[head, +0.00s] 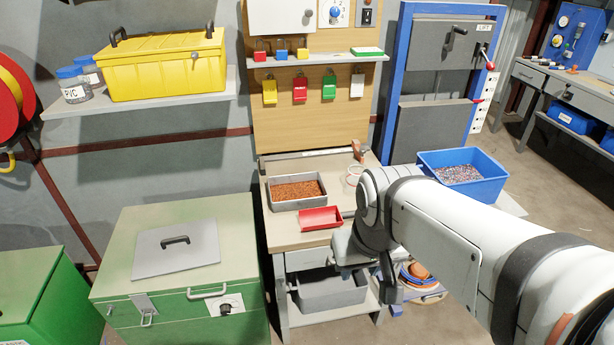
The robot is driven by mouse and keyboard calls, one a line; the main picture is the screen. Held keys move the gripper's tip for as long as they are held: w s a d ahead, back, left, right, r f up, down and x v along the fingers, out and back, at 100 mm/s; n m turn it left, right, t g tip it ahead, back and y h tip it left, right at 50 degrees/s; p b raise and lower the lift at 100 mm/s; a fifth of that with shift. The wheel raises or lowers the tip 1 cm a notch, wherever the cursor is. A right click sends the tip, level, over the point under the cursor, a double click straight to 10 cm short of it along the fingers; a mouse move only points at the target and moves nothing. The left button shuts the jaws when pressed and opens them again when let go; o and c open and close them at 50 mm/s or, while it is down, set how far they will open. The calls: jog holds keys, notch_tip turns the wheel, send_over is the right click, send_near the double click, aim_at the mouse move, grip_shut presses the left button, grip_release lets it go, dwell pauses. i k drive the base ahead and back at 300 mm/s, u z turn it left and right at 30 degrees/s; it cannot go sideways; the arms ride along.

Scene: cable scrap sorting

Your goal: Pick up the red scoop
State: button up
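The red scoop (320,219) lies on the wooden workbench (290,237), just in front of a grey metal tray (298,203) of copper-coloured granules. Its open pan faces up, and its right end is close to my arm in the picture. My arm reaches in from the lower right. My gripper (350,250) hangs at the bench's front right, to the lower right of the scoop. My wrist partly hides it, so its fingers and any opening are unclear. I cannot tell whether it touches the scoop.
A blue bin (461,176) of mixed granules stands right of the bench. A green chest (180,260) stands left. A shelf with coloured padlocks (300,88) below it is behind. A grey bin (330,290) and coiled cables (420,275) sit low.

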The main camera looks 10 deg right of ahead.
aim_at(319, 217)
jog(key=z, duration=0.05)
jog(key=i, duration=0.9)
jog(key=u, duration=0.05)
